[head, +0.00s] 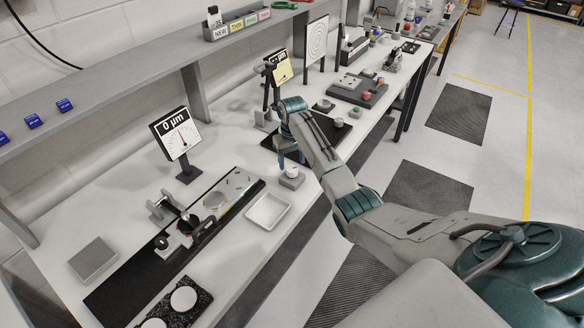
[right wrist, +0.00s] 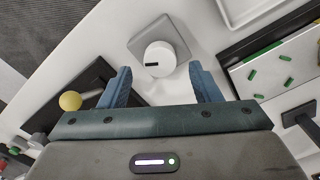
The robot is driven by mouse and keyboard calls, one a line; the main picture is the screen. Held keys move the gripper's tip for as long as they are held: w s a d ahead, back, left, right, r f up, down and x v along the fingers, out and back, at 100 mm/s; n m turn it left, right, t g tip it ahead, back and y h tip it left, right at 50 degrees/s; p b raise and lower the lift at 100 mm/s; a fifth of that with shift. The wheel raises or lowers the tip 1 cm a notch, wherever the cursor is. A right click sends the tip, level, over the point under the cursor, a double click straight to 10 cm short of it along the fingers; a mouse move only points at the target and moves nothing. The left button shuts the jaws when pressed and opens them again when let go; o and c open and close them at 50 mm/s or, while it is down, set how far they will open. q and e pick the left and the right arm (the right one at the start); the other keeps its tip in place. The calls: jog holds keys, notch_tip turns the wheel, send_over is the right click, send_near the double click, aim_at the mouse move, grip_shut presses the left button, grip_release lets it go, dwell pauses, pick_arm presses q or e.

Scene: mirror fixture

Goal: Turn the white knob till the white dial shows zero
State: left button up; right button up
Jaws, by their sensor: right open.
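The white knob (head: 292,171) stands on a small grey base on the bench in the head view. In the right wrist view the white knob (right wrist: 158,58) has a black mark on its face and sits on a grey square base (right wrist: 178,34). My right gripper (head: 290,157) is open just above the knob; in the right wrist view its two blue fingertips (right wrist: 159,69) are apart on either side of the knob, with gaps. The white dial (head: 180,139) stands upright at the left; its black header appears to read "0 µm", and its thin needle points roughly upward. My left gripper is not in view.
A white tray (head: 268,211) lies close left of the knob. A yellow dial (head: 281,68) stands further back. A yellow ball (right wrist: 70,101) shows left of the fingers in the right wrist view. A black base with a mirror fixture (head: 190,222) lies at the front left.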

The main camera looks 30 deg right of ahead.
aim_at(292, 169)
notch_tip(292, 169, up, 8)
jog(key=b, duration=0.2)
jog(key=shift+f, duration=0.15)
dwell(0.4)
